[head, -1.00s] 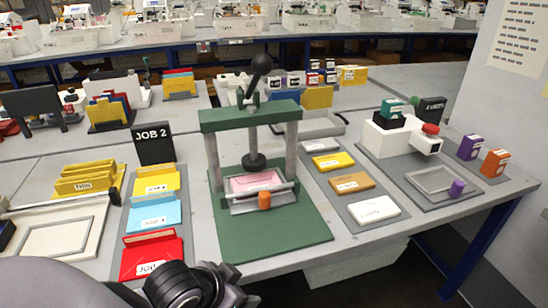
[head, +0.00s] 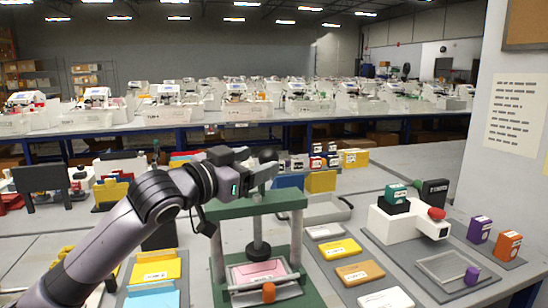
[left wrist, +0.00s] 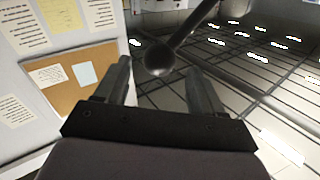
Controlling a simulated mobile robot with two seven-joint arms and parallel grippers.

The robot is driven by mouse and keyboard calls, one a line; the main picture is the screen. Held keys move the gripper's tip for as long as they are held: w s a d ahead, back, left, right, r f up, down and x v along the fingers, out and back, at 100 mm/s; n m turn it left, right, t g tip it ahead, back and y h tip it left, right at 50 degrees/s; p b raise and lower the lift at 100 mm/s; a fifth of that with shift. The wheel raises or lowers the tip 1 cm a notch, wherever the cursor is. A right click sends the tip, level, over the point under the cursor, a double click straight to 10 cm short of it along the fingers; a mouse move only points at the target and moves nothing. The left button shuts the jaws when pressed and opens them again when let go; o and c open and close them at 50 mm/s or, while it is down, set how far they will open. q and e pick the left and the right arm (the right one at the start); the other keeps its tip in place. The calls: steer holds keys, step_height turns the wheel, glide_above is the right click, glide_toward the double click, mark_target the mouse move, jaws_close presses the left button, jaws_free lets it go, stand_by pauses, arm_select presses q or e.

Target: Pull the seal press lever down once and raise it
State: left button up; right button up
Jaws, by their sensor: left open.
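The green seal press (head: 262,205) stands on the table with its lever raised. The lever's black ball knob (head: 267,155) shows just above and behind my left gripper (head: 268,174). In the left wrist view the knob (left wrist: 158,60) appears between the two open fingers (left wrist: 162,78), nearer the left one, with the lever's rod running up to the right. I cannot tell whether the fingers touch it. The black stamping head (head: 258,251) is up, above a pink card (head: 260,270) on the press bed. My right gripper is not in view.
Coloured cards (head: 340,249) lie in a row right of the press. A white machine with a red knob (head: 410,220) stands farther right. A wall panel bounds the far right.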

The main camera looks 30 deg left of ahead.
mark_target(275, 157)
arm_select(q)
steer(key=shift+w+d+p, duration=0.2)
steer(key=shift+w+p, duration=0.15)
steer(key=shift+w, duration=1.2)
steer(key=shift+w+d+p, duration=0.2)
steer(key=shift+w+p, duration=0.15)
steer(key=shift+w, duration=1.2)
steer(key=shift+f, duration=0.1)
jaws_close()
